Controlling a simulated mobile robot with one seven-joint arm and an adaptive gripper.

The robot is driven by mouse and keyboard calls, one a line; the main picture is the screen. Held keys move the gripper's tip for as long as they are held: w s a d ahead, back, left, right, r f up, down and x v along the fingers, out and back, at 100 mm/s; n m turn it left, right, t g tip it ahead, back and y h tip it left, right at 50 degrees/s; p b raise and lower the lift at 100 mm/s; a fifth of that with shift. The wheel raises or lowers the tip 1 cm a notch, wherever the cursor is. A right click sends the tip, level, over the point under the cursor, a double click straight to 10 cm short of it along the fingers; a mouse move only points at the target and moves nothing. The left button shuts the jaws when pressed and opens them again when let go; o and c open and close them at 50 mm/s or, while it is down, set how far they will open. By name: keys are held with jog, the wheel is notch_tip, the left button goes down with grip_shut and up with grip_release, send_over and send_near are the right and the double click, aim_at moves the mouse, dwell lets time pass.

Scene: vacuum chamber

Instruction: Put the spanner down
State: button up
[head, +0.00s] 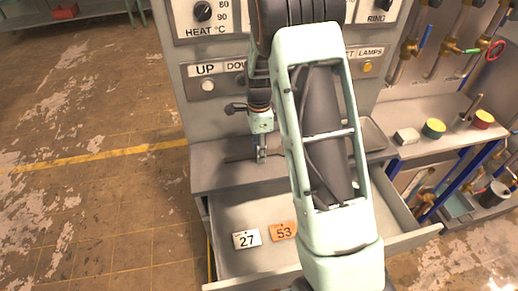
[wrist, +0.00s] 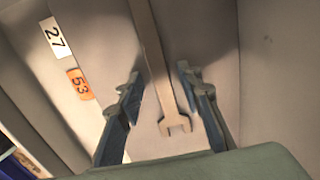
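The spanner (wrist: 158,68) is a long, flat, grey-tan tool with an open jaw at its near end. In the wrist view it lies lengthwise on a pale grey surface, its jaw between and below my fingers. My gripper (wrist: 160,82) has its two dark fingers spread, with a visible gap on each side of the spanner. In the head view my gripper (head: 262,156) points down, low over the grey ledge (head: 215,178) of the console. A thin dark line beside it there may be the spanner or its shadow. The spanner's far end is cut off in the wrist view.
Below the ledge an open drawer (head: 228,212) holds a white 27 tag (head: 246,239) and an orange 53 tag (head: 283,231). A panel of knobs and buttons rises behind. A side shelf on the right carries a green-topped tin (head: 433,128) and other small items.

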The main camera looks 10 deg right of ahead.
notch_tip(320, 180, up, 12)
jog(key=shift+r+b, duration=0.15)
jog(key=shift+b, duration=0.15)
dwell(0.3)
dwell(0.4)
